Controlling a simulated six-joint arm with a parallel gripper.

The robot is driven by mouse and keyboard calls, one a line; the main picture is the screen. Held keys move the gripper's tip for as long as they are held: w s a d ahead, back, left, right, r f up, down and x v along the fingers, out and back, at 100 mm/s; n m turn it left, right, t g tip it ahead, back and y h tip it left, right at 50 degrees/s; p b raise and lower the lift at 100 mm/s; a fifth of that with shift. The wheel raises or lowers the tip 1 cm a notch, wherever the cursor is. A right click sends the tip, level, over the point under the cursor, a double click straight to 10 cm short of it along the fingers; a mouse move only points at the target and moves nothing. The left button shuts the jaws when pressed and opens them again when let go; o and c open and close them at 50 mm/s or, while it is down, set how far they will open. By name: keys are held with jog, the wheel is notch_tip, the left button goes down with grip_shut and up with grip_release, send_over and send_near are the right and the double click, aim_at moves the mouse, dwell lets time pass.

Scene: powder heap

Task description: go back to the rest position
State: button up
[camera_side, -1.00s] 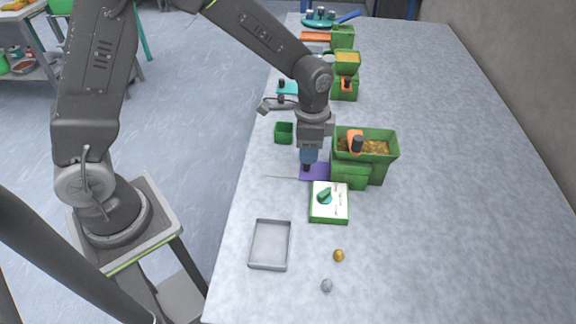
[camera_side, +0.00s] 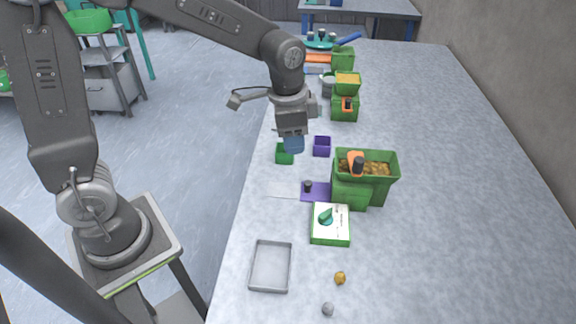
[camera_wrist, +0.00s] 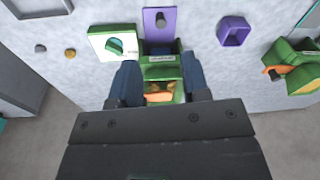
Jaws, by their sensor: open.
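My gripper (camera_side: 293,146) hangs above the table near the small green cup (camera_side: 285,157), pointing down, raised and clear of the purple plate. In the wrist view its two blue fingers (camera_wrist: 158,78) are spread apart with nothing held between them. A purple plate (camera_side: 322,195) with a dark knob lies flat on the table in front of the green hopper (camera_side: 391,185) of brown granules. The hopper also shows between and beyond the fingers in the wrist view (camera_wrist: 160,72). The arm is bent over the table's left side.
A purple cup (camera_side: 322,146) stands right of my gripper. A white-topped green box (camera_side: 340,226), a grey tray (camera_side: 254,266), a gold lump (camera_side: 340,278) and a grey lump (camera_side: 327,309) lie nearer the front. Another green hopper (camera_side: 345,110) stands farther back. The table's right side is clear.

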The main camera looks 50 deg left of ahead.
jog(key=s+a+r+n+t, duration=0.2)
jog(key=s+r+n, duration=0.1)
jog(key=s, duration=0.5)
jog(key=s+a+r+n+t, duration=0.2)
jog(key=s+r+n, duration=0.2)
jog(key=s, duration=0.4)
jog(key=shift+r, duration=0.7)
